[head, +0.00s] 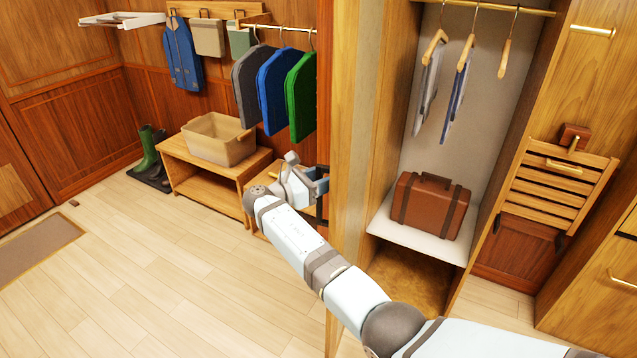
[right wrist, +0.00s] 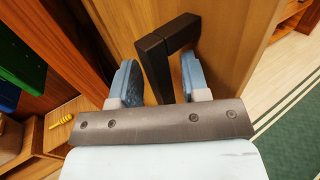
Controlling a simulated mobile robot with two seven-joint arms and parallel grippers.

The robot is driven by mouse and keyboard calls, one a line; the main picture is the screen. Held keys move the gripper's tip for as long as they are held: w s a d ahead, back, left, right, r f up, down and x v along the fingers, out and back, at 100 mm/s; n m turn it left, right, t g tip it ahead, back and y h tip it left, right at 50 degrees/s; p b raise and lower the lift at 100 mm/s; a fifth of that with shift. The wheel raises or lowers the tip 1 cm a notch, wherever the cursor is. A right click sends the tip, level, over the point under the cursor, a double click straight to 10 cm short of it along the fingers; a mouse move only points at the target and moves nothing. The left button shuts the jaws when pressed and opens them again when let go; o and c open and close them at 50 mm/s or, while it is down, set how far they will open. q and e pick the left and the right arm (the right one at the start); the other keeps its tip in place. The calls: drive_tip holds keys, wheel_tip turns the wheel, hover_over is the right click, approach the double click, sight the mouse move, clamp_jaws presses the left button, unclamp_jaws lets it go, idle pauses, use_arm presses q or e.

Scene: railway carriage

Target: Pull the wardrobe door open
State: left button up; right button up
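The wardrobe (head: 480,130) stands open in the head view, with its inside in plain sight. Its light wood door (head: 346,120) stands swung out at the left of the opening, seen nearly edge-on. My right gripper (head: 316,183) is at the door's outer face, by the dark handle (head: 322,207). In the right wrist view the black handle (right wrist: 157,68) lies between the two blue-grey fingers of this gripper (right wrist: 160,82). The fingers are apart, with gaps beside the handle bar. My left gripper is not in view.
Inside the wardrobe are a brown suitcase (head: 430,205) on a pale shelf and several hangers (head: 466,52). Left of the door are hanging garments (head: 272,88) and a bench (head: 205,187) with a basket (head: 218,138). The wood floor (head: 130,260) at left is mostly clear.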

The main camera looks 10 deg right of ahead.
drive_tip(key=b+v, duration=0.1)
drive_tip(key=v, duration=0.6)
drive_tip(key=shift+a+f+b, duration=0.2)
drive_tip(key=shift+b, duration=0.2)
drive_tip(key=shift+s+f, duration=0.1)
